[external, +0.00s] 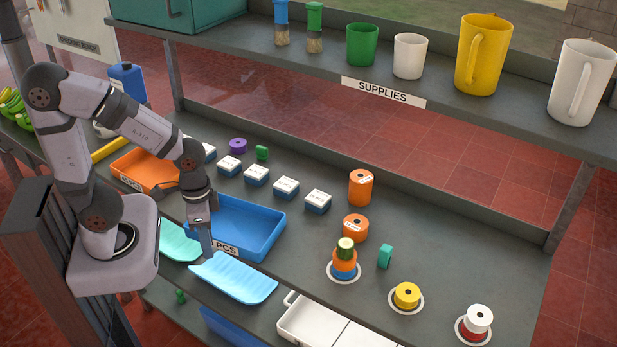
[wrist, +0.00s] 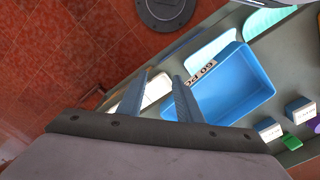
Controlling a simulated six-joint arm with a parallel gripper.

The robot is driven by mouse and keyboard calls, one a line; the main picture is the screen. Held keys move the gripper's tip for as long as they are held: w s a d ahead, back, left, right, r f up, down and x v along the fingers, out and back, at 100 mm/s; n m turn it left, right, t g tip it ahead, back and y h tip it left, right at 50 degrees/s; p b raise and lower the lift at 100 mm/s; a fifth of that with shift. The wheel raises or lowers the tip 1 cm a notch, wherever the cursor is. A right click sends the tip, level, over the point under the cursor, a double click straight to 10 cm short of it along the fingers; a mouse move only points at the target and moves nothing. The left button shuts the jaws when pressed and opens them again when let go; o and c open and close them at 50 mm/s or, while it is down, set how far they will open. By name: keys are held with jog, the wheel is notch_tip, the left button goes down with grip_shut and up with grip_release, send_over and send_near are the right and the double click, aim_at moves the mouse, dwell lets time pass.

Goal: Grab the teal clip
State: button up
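A small teal clip (external: 385,256) stands on the grey bench in the external view, right of the orange stack and left of the yellow spool. I cannot make it out in the wrist view. My gripper (external: 207,245) is far to its left, pointing down over the front edge of the blue tray. In the wrist view the two fingers of my gripper (wrist: 160,88) are apart with nothing held between them. A similar green clip (external: 262,153) stands farther back near the purple spool; it also shows in the wrist view (wrist: 291,142).
The blue tray (external: 270,225) and a light-blue chute (external: 235,279) are by my gripper. A stack of spools (external: 344,268) stands just left of the teal clip, with an orange spool (external: 355,228) behind. The supplies shelf (external: 430,115) overhangs the back. Bench right of the clip is partly clear.

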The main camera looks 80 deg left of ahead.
jog(key=w+d+n+t+h+b, duration=0.1)
jog(key=w+d+n+h+b, duration=0.15)
jog(key=w+n, duration=0.35)
jog(key=w+d+r+n+t+h+b, duration=0.1)
jog(key=w+d+n+h+b, duration=0.2)
jog(key=w, duration=0.5)
jog(key=w+d+n+t+h+b, duration=0.1)
jog(key=w+n+h+b, duration=0.15)
jog(key=w+n, duration=0.45)
jog(key=w+a+r+n+t+h+b, duration=0.1)
jog(key=w+a+n+t+b, duration=0.1)
jog(key=w+a+n+t, duration=0.5)
jog(key=w+n+h+b, duration=0.15)
jog(key=w+n, duration=0.25)
jog(key=w, duration=0.6)
send_near(385, 256)
jog(key=shift+w+a+r, duration=0.15)
jog(key=shift+w+a, duration=0.05)
jog(key=shift+w, duration=0.25)
jog(key=shift+f, duration=0.3)
jog(key=shift+p+x, duration=0.4)
jog(key=shift+x, duration=0.95)
jog(key=shift+p+x, duration=0.95)
jog(key=shift+x, duration=1.35)
jog(key=shift+w+a+f, duration=0.1)
jog(key=shift+w+a, duration=0.05)
jog(key=shift+a, duration=0.05)
jog(key=c, duration=0.8)
